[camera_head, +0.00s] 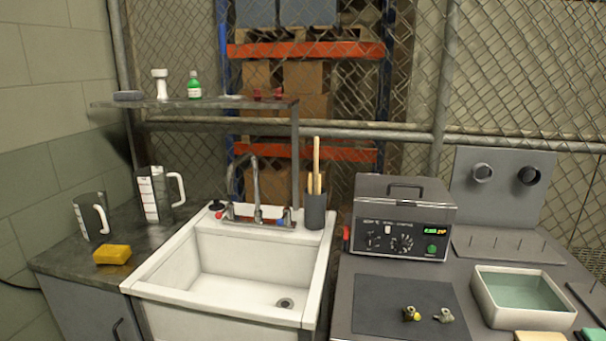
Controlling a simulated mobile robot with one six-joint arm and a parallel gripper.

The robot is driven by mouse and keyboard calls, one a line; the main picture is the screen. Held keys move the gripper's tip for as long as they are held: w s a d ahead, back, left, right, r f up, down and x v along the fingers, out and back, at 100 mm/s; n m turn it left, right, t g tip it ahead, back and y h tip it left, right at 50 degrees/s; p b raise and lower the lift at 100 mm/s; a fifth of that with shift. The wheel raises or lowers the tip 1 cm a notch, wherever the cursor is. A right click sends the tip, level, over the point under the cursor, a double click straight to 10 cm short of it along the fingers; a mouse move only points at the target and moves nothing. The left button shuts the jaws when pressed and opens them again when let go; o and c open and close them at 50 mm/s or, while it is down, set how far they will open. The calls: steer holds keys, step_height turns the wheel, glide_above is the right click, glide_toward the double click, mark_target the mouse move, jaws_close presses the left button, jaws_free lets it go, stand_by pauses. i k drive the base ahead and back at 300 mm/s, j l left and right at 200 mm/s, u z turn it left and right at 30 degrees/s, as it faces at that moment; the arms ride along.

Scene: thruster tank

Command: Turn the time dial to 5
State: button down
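A grey box-shaped machine (402,214) with a lid and top handle stands on the counter right of the sink. Its black front panel (420,242) carries a larger round dial (404,243) ringed by white marks and a smaller dial (374,240) to its left. A small white switch (388,229) sits between them, higher up. A lit green and orange display (435,231) and a green button (431,249) are at the right. The lettering is too small to tell which dial is for time or where either points. My gripper is not in view.
A dark mat (405,290) with two small metal parts (411,314) lies in front of the machine. A white tray of liquid (522,298) stands to its right. A white sink (240,265) and a dark utensil holder (315,212) are to the left. Space directly before the panel looks clear.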

mark_target(401, 245)
steer(key=i+j+z, duration=0.45)
steer(key=i+j, duration=0.4)
